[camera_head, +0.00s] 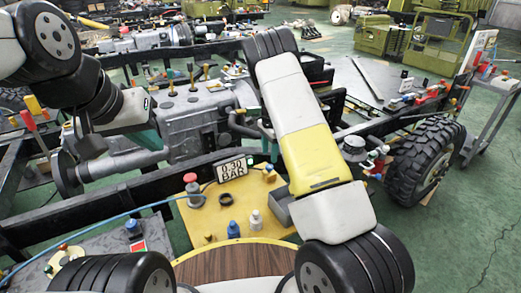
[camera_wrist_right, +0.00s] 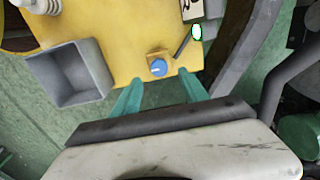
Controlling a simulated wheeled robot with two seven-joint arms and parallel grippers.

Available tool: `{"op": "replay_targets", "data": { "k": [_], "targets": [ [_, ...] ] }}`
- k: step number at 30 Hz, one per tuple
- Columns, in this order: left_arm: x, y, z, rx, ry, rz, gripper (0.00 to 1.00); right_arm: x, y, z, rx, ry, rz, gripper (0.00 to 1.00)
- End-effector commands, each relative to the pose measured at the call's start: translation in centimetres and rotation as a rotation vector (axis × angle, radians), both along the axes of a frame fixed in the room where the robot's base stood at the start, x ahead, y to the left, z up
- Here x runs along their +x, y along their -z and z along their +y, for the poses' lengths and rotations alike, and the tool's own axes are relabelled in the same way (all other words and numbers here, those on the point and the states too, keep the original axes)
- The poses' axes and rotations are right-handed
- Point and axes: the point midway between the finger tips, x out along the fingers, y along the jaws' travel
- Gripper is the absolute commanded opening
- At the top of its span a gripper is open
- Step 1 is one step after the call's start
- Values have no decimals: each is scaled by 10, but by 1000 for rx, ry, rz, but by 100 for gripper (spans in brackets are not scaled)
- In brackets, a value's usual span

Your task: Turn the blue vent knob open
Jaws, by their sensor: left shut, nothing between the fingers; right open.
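The blue vent knob (camera_wrist_right: 158,68) sits on a small orange base on the yellow panel (camera_wrist_right: 110,30). In the head view the knob (camera_head: 269,170) is near the panel's far right corner. In the right wrist view my open right gripper (camera_wrist_right: 160,78) has its teal fingertips on either side of the knob, with gaps visible. Whether they reach its depth is unclear. In the head view my forearm mostly hides this gripper. My left gripper (camera_head: 149,138) is shut and empty at the left, above the grey machinery and away from the panel.
A display (camera_head: 232,169) reading 0.30 BAR stands beside the knob. The panel also carries a red knob (camera_head: 191,182), a blue fitting (camera_head: 233,230), a pale fitting (camera_head: 256,220) and a grey open box (camera_wrist_right: 68,75). Black frame rails (camera_head: 110,217) surround the panel.

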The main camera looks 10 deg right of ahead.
Motion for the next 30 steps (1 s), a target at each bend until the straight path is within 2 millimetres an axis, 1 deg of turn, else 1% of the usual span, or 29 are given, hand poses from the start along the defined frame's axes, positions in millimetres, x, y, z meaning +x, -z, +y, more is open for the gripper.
{"op": "replay_targets", "data": {
  "k": [1, 3, 9, 13, 21, 23, 27, 29, 30],
  "targets": [
    [0, 0, 0, 0, 0, 0, 0, -1, 10, -1, -1, 0, 3, 52],
    [0, 0, 0, 0, 0, 0, 0, -1, 22, 0, -1, -1, 4, 52],
    [0, 0, 0, 0, 0, 0, 0, -1, 49, 0, 0, -2, 2, 52],
    [0, 0, 0, 0, 0, 0, 0, -1, 57, 0, 1, -1, 0, 52],
    [0, 0, 0, 0, 0, 0, 0, -1, 59, 0, 1, -2, 0, 52],
    [0, 0, 0, 0, 0, 0, 0, -1, 59, 0, 1, -2, 0, 42],
    [0, 0, 0, 0, 0, 0, 0, -1, 59, 0, 1, -2, 0, 15],
    [0, 0, 0, 0, 0, 0, 0, -1, 59, 0, 1, -2, 0, 3],
    [0, 0, 0, 0, 0, 0, 0, -1, 59, 0, 1, -2, 0, 0]
  ]
}}
